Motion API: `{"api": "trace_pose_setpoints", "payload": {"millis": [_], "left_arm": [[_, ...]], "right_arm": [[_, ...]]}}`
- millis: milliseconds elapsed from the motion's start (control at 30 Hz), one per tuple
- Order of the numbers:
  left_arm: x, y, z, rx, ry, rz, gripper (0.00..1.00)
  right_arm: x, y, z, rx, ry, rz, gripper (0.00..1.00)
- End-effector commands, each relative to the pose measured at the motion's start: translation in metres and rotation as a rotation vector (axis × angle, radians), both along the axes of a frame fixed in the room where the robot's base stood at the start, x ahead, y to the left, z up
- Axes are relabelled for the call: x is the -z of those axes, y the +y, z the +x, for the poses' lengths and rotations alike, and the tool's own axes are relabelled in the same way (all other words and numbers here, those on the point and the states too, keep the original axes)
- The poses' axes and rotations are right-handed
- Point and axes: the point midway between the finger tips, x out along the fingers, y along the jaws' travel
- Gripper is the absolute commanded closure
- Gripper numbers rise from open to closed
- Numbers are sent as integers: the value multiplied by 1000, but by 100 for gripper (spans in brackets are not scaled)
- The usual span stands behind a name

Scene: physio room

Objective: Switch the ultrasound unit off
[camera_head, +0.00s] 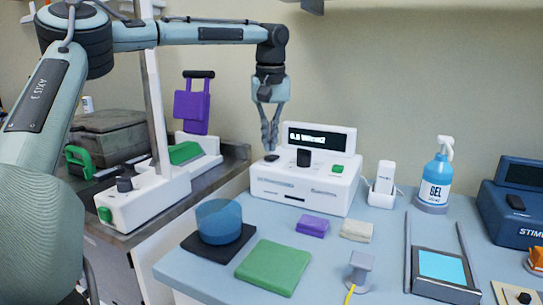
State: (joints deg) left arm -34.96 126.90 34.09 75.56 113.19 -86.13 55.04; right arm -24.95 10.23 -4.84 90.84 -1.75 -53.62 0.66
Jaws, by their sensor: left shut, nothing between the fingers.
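The ultrasound unit (300,195) is a white box on the blue-grey table, with a raised dark display (318,139) showing lit text that looks like "0.5 W/cm2". On its sloped top are a small dark switch (271,157) at the left, a black knob (303,157) in the middle and a green button (337,168) at the right. My left gripper (270,147) is shut and empty, pointing down just above the dark switch. I cannot tell whether the fingertips touch it. My right gripper is out of view.
A white holder (382,193), a gel bottle (437,178) and a blue unit (512,212) stand to the right. In front lie a blue pot (219,219), a green pad (273,267) and a purple block (312,226). Another white device (150,202) is at left.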

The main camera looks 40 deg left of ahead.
Motion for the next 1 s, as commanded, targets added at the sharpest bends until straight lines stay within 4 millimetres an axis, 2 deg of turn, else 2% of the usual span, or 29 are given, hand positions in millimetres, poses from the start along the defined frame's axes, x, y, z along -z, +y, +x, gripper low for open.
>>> {"api": "trace_pose_setpoints", "payload": {"millis": [233,1000], "left_arm": [[0,0,0,0,0,0,100],[11,0,0,0,1,1,100]], "right_arm": [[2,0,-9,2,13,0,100],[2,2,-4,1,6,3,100]]}}
